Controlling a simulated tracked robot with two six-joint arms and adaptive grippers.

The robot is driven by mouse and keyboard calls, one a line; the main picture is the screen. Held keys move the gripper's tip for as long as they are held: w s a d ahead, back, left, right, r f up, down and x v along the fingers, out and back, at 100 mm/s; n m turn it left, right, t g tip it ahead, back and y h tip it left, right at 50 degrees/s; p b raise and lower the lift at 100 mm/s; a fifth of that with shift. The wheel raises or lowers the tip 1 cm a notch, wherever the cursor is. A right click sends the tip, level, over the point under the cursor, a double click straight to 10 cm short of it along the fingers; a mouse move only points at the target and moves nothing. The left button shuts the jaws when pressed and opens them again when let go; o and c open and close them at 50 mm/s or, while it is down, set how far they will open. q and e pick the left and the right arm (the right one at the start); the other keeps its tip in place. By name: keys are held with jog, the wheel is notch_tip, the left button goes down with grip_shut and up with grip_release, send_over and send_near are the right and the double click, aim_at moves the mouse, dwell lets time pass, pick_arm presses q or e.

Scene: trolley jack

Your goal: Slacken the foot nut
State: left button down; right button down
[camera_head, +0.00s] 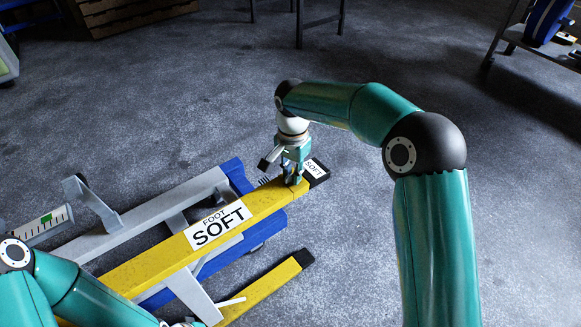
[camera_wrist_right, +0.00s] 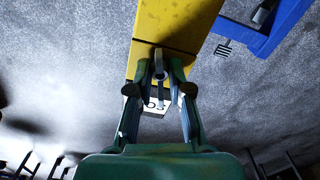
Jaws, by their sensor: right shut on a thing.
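The yellow beam (camera_head: 150,256) of the jack carries a "FOOT SOFT" label (camera_head: 218,226) and runs up to the right. My right gripper (camera_head: 292,181) points down at the beam's far end, beside a black end piece with a "SOFT" label (camera_head: 316,166). In the right wrist view, its fingers (camera_wrist_right: 160,72) are closed around a small grey part, seemingly the foot nut (camera_wrist_right: 159,66), at the yellow beam (camera_wrist_right: 176,24). The fingers hide much of it. My left arm shows at the lower left; its gripper is not in view.
A blue beam (camera_head: 234,173) and grey frame bars (camera_head: 150,215) lie beside the yellow beam. A second yellow leg with a black tip (camera_head: 303,258) is nearer. A gauge with a green mark (camera_head: 46,219) is at the left.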

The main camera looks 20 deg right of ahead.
jog(key=n+p, duration=0.1)
jog(key=n, duration=0.1)
jog(key=n+p, duration=0.1)
jog(key=shift+d+r+n+p, duration=0.1)
jog(key=shift+r+n+p, duration=0.1)
jog(key=shift+n+p, duration=0.2)
jog(key=n+p, duration=0.2)
jog(key=n, duration=0.1)
jog(key=shift+n, duration=0.3)
jog(key=n+p, duration=0.2)
jog(key=n, duration=0.1)
jog(key=shift+n, duration=0.4)
jog(key=n+p, duration=0.2)
jog(key=n, duration=0.2)
jog(key=n+p, duration=0.1)
jog(key=n, duration=0.4)
jog(key=shift+f+p, duration=0.1)
jog(key=shift+p, duration=0.2)
jog(key=n+p, duration=0.1)
jog(key=n, duration=0.3)
jog(key=shift+n, duration=0.3)
jog(key=n+p, duration=0.1)
jog(key=n, duration=0.3)
jog(key=shift+f+p, duration=0.1)
jog(key=shift+p, duration=0.3)
jog(key=shift+s+a+n+p, duration=0.15)
jog(key=shift+n+p, duration=0.25)
jog(key=shift+n, duration=1.3)
jog(key=shift+a+f, duration=0.1)
jog(key=shift+f, duration=0.05)
